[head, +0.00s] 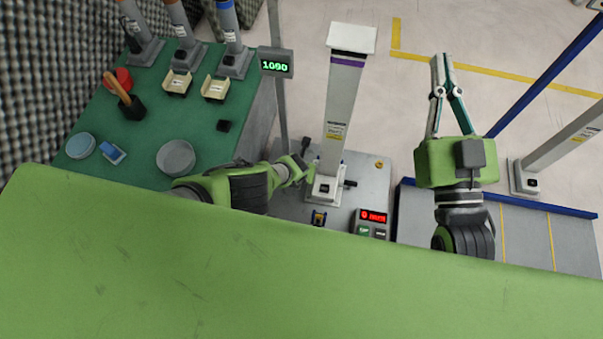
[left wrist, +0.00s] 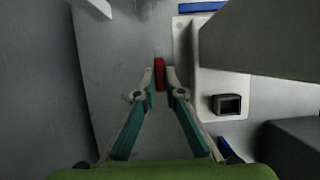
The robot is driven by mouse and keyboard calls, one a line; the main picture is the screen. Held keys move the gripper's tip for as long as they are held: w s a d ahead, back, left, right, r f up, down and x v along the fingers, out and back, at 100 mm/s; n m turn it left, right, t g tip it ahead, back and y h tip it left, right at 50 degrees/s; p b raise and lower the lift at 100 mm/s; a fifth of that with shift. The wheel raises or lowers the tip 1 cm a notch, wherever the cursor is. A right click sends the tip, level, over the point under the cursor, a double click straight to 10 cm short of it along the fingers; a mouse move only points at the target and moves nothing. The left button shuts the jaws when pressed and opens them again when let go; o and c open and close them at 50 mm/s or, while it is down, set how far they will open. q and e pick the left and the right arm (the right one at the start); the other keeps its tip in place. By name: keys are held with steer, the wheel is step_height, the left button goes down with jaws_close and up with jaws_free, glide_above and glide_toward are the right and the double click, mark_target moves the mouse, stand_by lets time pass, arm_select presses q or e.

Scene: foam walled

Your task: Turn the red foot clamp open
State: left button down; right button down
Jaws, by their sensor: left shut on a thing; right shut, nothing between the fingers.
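The red foot clamp (left wrist: 159,74) is a small upright red piece in the left wrist view, beside the pale foot plate (left wrist: 208,100) of a grey post. My left gripper (left wrist: 158,83) is shut on it, with one fingertip on each side. In the head view my left gripper (head: 312,173) is at the left side of the post's foot, and I cannot make out the red clamp there. My right gripper (head: 439,62) is shut and empty, raised over the floor on the right, away from the post.
The tall grey post (head: 342,108) stands on a grey plate (head: 372,175). A box with a red display (head: 373,216) sits at the plate's front. A green table (head: 140,150) with trays and dishes is on the left. A blue-edged platform (head: 530,228) lies right.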

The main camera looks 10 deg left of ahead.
arm_select(q)
steer(key=shift+w+d+r, duration=0.1)
steer(key=shift+w, duration=0.05)
arm_select(e)
steer(key=shift+r, duration=0.25)
arm_select(q)
steer(key=c, duration=2.1)
jaws_free()
steer(key=shift+c, duration=0.2)
arm_select(e)
steer(key=shift+a, duration=0.1)
